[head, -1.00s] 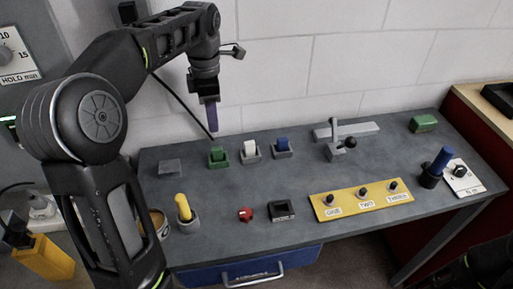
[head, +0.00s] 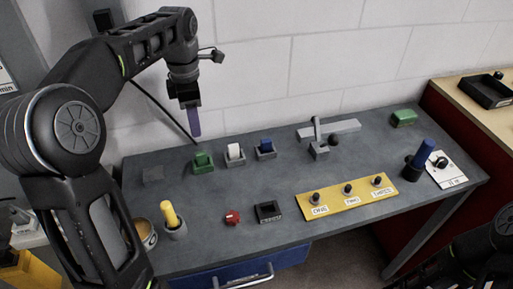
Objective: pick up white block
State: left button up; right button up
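The white block (head: 234,148) sits in a small grey holder on the grey bench, between a green block (head: 202,158) and a blue block (head: 265,145) in similar holders. My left gripper (head: 194,123) hangs above the back of the bench, pointing down, to the left of the white block and higher in the picture. It is apart from the blocks. Its purple fingers show edge-on, so I cannot tell whether they are open. My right arm shows at the lower right; its gripper is out of view.
The bench (head: 330,180) also bears a yellow button panel (head: 347,196), a grey lever fixture (head: 319,140), a blue cylinder (head: 421,154), a yellow cylinder (head: 170,215), a red knob (head: 232,217) and a black holder (head: 268,211). A white wall stands behind.

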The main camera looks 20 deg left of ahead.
aim_at(233, 149)
jog(key=k+j+z, duration=0.15)
jog(key=j+z, duration=0.25)
jog(key=k+j+z, duration=0.15)
jog(key=z, duration=0.3)
